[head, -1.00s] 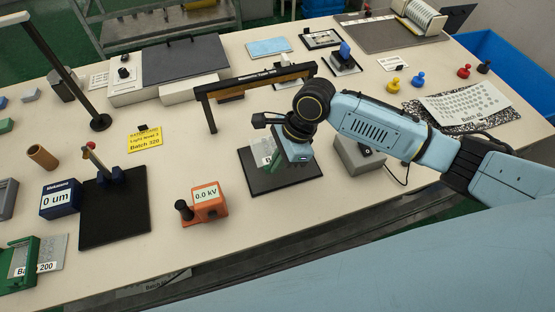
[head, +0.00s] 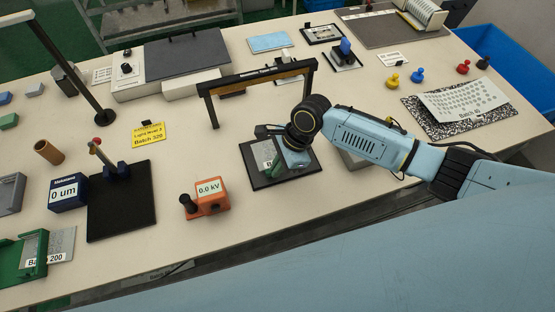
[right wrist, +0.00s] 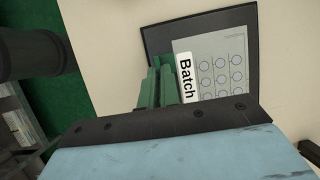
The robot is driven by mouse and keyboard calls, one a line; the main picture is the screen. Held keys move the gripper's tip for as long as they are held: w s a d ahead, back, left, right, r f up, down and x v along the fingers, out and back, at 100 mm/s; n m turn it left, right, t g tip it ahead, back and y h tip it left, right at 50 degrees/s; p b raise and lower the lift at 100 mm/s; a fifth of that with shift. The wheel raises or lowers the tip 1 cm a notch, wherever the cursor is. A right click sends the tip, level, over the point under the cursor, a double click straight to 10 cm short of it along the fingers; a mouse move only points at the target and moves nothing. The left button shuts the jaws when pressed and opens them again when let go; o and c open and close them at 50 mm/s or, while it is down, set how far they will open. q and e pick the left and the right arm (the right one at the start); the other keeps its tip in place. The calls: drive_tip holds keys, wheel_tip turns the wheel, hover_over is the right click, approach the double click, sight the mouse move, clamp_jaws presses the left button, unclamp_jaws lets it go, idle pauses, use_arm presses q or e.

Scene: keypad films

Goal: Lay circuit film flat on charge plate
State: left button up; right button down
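The circuit film (head: 262,155) is a pale grey sheet with rows of circles and a white "Batch" label. It also shows in the right wrist view (right wrist: 222,62), over the dark charge plate (head: 307,171). It looks level with the plate and within its outline; whether it touches all over I cannot tell. My right gripper (head: 272,162) is low over the plate. In the right wrist view its green fingers (right wrist: 160,75) are close together at the film's labelled edge, seemingly shut on it. The wrist body hides the film's near part. My left gripper is not in view.
An orange 0.0 kV meter (head: 209,194) stands left of the plate. A black frame (head: 258,77) arches behind it. A grey box (head: 352,160) is partly hidden behind my right arm. Another black plate (head: 122,215) with a blue stand lies farther left.

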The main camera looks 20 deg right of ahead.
drive_tip(key=shift+f, duration=0.4)
drive_tip(key=shift+f, duration=0.35)
idle(0.5)
drive_tip(key=c, duration=1.6)
unclamp_jaws()
drive_tip(key=shift+o, duration=0.2)
drive_tip(key=p+v, duration=0.2)
drive_tip(key=v, duration=1.1)
drive_tip(key=shift+r+p, duration=0.15)
drive_tip(key=shift+p, duration=0.25)
